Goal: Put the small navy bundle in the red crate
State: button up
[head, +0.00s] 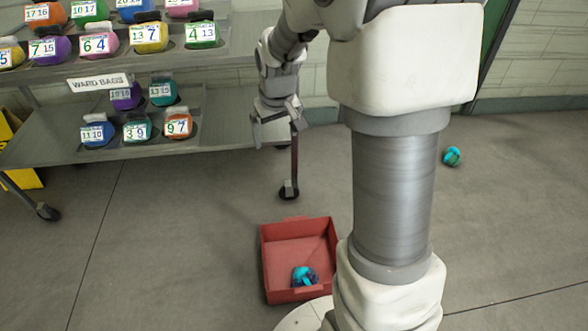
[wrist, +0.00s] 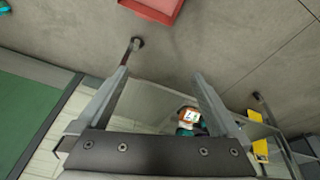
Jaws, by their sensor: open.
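The red crate (head: 290,250) stands on the floor in front of my base, and its edge shows at the top of the wrist view (wrist: 154,7). A small dark blue bundle with a bright cyan band (head: 305,276) lies inside it, at the near end; it looks like the navy one. My gripper (head: 276,132) hangs beside the shelf rack, beyond and above the crate. Its fingers are apart with nothing between them, as the wrist view also shows (wrist: 161,76).
Another small bundle, teal and dark (head: 452,156), lies on the floor at right. A grey rack (head: 150,140) with several numbered bags stands at left; its caster leg (head: 290,188) is below my gripper. Open floor lies around the crate.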

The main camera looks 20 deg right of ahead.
jog(key=s+a+r, duration=0.2)
jog(key=s+r, duration=0.2)
jog(key=s, duration=0.4)
jog(key=s+a+r+t, duration=0.1)
jog(key=s+r, duration=0.3)
jog(key=s, duration=0.4)
jog(key=s+a+r+t, duration=0.1)
jog(key=s+r, duration=0.3)
jog(key=s, duration=0.4)
jog(key=shift+a+r+m+y, duration=0.3)
jog(key=shift+a+r, duration=0.1)
jog(key=shift+a, duration=0.45)
notch_tip(320, 180, up, 23)
jog(key=p, duration=2.3)
